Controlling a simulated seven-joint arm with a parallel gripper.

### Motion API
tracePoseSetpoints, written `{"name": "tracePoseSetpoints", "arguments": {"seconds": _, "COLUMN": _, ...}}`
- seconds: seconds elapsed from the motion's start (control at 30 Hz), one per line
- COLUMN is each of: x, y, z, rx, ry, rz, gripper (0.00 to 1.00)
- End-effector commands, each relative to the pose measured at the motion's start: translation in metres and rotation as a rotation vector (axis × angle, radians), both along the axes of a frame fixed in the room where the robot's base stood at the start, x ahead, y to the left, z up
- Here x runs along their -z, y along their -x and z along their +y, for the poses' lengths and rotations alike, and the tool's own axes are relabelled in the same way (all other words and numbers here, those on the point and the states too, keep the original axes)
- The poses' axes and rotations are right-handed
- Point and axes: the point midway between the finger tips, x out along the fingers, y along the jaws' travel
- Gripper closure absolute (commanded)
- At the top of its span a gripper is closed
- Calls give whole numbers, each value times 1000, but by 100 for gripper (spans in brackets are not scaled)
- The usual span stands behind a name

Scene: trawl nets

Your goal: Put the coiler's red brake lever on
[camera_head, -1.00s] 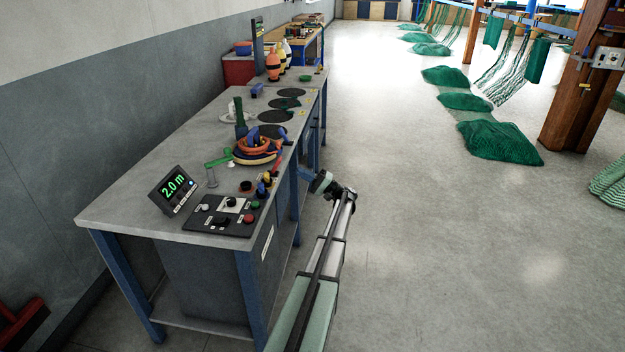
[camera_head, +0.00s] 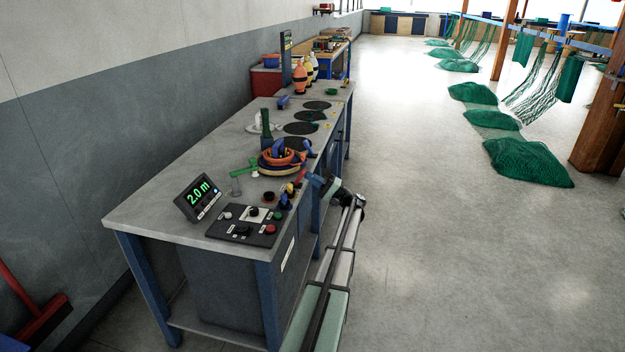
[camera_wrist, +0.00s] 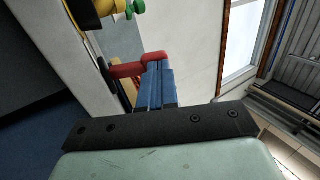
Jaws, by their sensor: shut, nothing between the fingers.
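The red brake lever (camera_head: 300,176) sits at the front edge of the bench, just right of the coiler (camera_head: 282,160) with its orange rope. My gripper (camera_head: 311,180) is at that edge, right beside the lever. In the wrist view the blue fingers of my gripper (camera_wrist: 156,84) are together and hold nothing. The red lever (camera_wrist: 127,70) shows at and behind the fingertips, partly hidden by them. I cannot tell whether they touch it.
A green arm (camera_head: 243,168) stands left of the coiler. The floor to the right is clear up to green net piles (camera_head: 527,163).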

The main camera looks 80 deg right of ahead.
Motion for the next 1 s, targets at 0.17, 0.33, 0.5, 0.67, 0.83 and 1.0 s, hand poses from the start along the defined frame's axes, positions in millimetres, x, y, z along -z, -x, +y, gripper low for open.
{"name": "tracePoseSetpoints", "arguments": {"seconds": 0.17, "x": -3, "y": -1, "z": 0, "rx": 0, "ry": 1, "rz": 32, "gripper": 100}}
{"name": "tracePoseSetpoints", "arguments": {"seconds": 0.33, "x": -9, "y": -5, "z": 1, "rx": 0, "ry": 3, "rz": 115, "gripper": 100}}
{"name": "tracePoseSetpoints", "arguments": {"seconds": 0.5, "x": -18, "y": -12, "z": 1, "rx": 1, "ry": 4, "rz": 250, "gripper": 100}}
{"name": "tracePoseSetpoints", "arguments": {"seconds": 0.67, "x": -26, "y": -21, "z": 1, "rx": 1, "ry": 4, "rz": 401, "gripper": 100}}
{"name": "tracePoseSetpoints", "arguments": {"seconds": 0.83, "x": -32, "y": -32, "z": 0, "rx": 0, "ry": 4, "rz": 563, "gripper": 100}}
{"name": "tracePoseSetpoints", "arguments": {"seconds": 1.0, "x": -36, "y": -44, "z": 0, "rx": 0, "ry": 4, "rz": 712, "gripper": 100}}
